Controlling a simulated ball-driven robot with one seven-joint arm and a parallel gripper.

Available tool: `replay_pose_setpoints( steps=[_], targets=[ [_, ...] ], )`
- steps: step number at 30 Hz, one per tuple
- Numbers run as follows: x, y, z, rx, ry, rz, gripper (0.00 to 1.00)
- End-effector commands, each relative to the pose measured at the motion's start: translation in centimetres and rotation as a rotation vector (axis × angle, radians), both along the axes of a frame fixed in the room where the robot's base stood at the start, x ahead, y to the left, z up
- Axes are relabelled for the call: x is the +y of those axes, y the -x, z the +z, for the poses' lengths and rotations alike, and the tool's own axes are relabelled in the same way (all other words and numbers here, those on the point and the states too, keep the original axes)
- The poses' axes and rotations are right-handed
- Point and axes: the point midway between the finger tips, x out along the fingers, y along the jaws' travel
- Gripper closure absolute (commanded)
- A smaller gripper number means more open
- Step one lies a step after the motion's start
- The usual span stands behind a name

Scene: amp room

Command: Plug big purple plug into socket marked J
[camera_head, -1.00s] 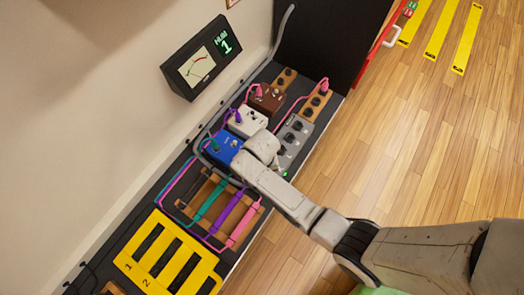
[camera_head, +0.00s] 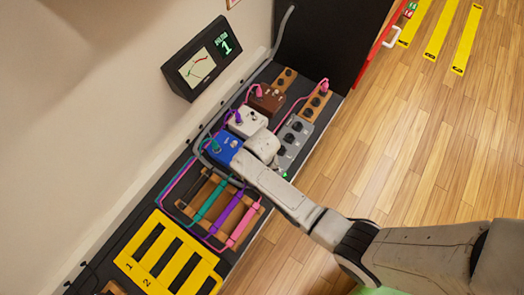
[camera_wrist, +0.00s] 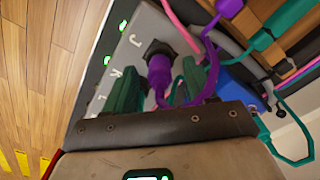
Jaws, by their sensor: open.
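In the wrist view, a purple plug (camera_wrist: 159,78) with a purple cable stands at a black socket (camera_wrist: 158,48) on a grey box (camera_wrist: 125,55). The letter J is printed beside that socket. The plug's front end appears to be inside the socket, though how deep is hard to tell. My gripper (camera_wrist: 163,80) is open, with one dark green finger on each side of the plug. In the head view my arm hides the gripper and this plug.
A wooden rack (camera_head: 187,200) with teal, purple and pink cylinders lies near the box. A blue pedal (camera_head: 222,147), a white pedal (camera_head: 247,121) and a brown pedal (camera_head: 267,99) stand along the bench. A yellow slotted panel (camera_head: 150,235) is at lower left.

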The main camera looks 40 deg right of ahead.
Motion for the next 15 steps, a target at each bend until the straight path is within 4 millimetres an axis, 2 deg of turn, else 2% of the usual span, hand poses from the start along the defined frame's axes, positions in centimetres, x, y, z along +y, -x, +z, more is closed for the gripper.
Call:
replay_pose_setpoints(
  steps=[1,9,15],
  targets=[
    [0.0,-0.1,1.1,-0.002,0.0,0.0,0.44],
    [0.0,0.0,6.4,-0.001,0.0,0.0,0.44],
    [0.0,0.0,9.1,-0.001,0.0,0.0,0.44]
  ],
)
